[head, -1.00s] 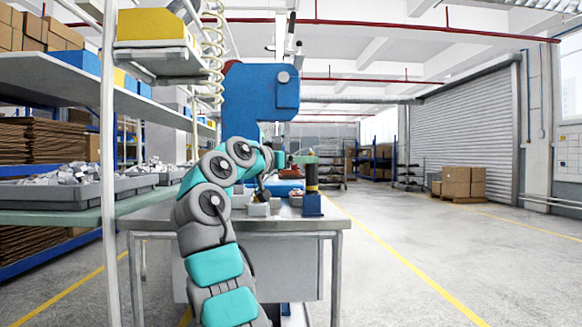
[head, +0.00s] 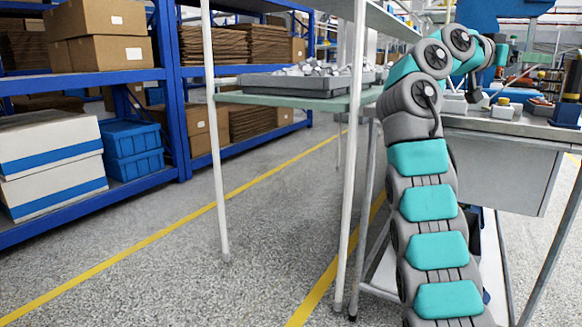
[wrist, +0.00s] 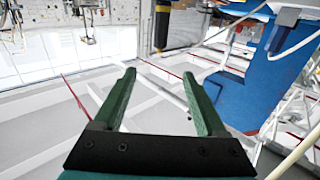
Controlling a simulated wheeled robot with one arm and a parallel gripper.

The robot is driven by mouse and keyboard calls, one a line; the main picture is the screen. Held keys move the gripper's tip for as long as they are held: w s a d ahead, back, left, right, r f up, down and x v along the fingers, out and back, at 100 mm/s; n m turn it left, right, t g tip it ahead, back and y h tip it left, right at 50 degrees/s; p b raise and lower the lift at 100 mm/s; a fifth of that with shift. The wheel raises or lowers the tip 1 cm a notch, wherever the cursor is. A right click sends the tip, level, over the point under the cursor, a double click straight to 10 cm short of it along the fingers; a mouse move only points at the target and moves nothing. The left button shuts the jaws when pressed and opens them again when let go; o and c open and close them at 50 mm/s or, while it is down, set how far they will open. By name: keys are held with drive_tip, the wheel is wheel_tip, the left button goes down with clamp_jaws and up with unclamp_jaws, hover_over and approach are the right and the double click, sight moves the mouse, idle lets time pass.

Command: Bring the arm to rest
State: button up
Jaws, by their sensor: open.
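My gripper (wrist: 159,75) is open in the wrist view. Its two green fingers stand well apart with nothing between them. In the head view my teal and grey arm rises at the right and bends over the workbench (head: 500,125). Its far end is near the top right, and the fingers are hard to make out there. The wrist view looks upside down, with ceiling beams beyond the fingers and a blue machine (wrist: 262,85) to the right.
A white-legged rack with a green shelf (head: 300,101) and a grey tray of parts (head: 305,84) stands just left of my arm. Blue shelving (head: 178,80) with cartons and blue bins (head: 132,150) is further left. Small items and a black post (head: 571,85) are on the bench.

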drive_tip(key=w+a+f+n+t+y+p, duration=0.25)
drive_tip(key=a+f+n+y, duration=0.2)
drive_tip(key=n, duration=0.25)
drive_tip(key=s+a+f+n+g+y+p, duration=0.25)
drive_tip(key=s+a+f, duration=0.25)
drive_tip(key=s+f, duration=0.3)
drive_tip(key=s+a+f+n+g+y+p, duration=0.1)
drive_tip(key=s+a+f+n+y, duration=0.25)
drive_tip(key=s+a+f, duration=0.45)
drive_tip(key=s+a+f+g+y+p, duration=0.1)
drive_tip(key=s+a+f+y, duration=0.1)
drive_tip(key=s+a+f, duration=0.3)
drive_tip(key=s+a+f+n+g+y+p, duration=0.1)
drive_tip(key=s+a+f, duration=0.5)
drive_tip(key=s, duration=0.8)
drive_tip(key=s+a+f+n+g+y+p, duration=0.1)
drive_tip(key=s+a+f+y, duration=0.3)
drive_tip(key=s+f, duration=0.6)
drive_tip(key=shift+s+a+f+g+p, duration=0.25)
drive_tip(key=shift+a+g+p, duration=0.15)
drive_tip(key=shift+a+g, duration=0.5)
drive_tip(key=shift+w+d, duration=0.1)
drive_tip(key=shift+d, duration=0.05)
